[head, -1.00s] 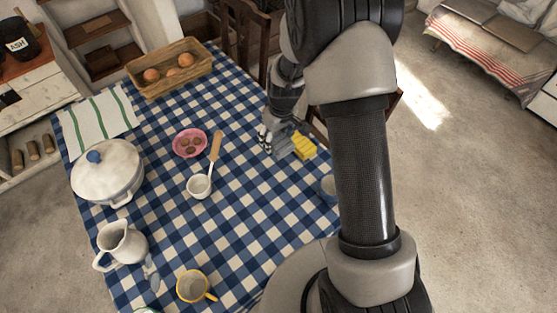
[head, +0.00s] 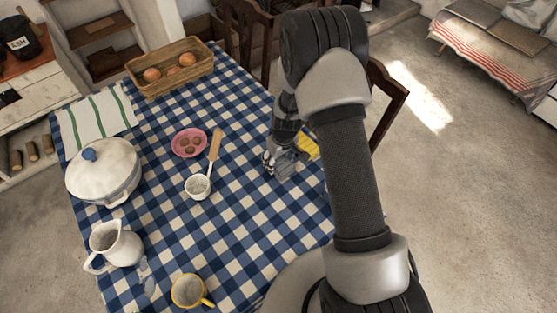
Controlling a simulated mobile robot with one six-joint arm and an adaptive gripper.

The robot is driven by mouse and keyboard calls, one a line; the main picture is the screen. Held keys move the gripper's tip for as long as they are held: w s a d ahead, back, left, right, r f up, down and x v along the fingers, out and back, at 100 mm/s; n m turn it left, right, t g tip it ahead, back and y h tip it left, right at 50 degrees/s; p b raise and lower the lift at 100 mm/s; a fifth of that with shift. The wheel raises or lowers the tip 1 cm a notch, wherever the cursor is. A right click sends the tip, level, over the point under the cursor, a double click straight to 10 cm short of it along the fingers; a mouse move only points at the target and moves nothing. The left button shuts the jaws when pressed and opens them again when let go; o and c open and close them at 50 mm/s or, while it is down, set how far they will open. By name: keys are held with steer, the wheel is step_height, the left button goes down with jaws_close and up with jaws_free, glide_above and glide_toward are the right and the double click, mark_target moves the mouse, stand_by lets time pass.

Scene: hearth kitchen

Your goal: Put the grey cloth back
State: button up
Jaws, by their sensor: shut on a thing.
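My gripper (head: 271,165) is low over the right part of the checked table, pointing down. It is shut on the grey cloth (head: 287,163), a small crumpled grey piece at the fingers, partly hidden by them. I cannot tell whether the cloth touches the table. A yellow piece (head: 309,147) lies just behind and to the right of the gripper, partly covered by my arm.
A white ladle (head: 198,186) with a wooden handle and a pink dish (head: 189,143) lie left of the gripper. A lidded pot (head: 103,172), jug (head: 115,245), yellow-rimmed mug (head: 189,291), striped towel (head: 97,118) and wooden crate (head: 147,86) stand further out. Checked cloth is bare in front.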

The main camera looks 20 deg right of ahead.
steer(key=shift+f, duration=0.15)
steer(key=o, duration=1)
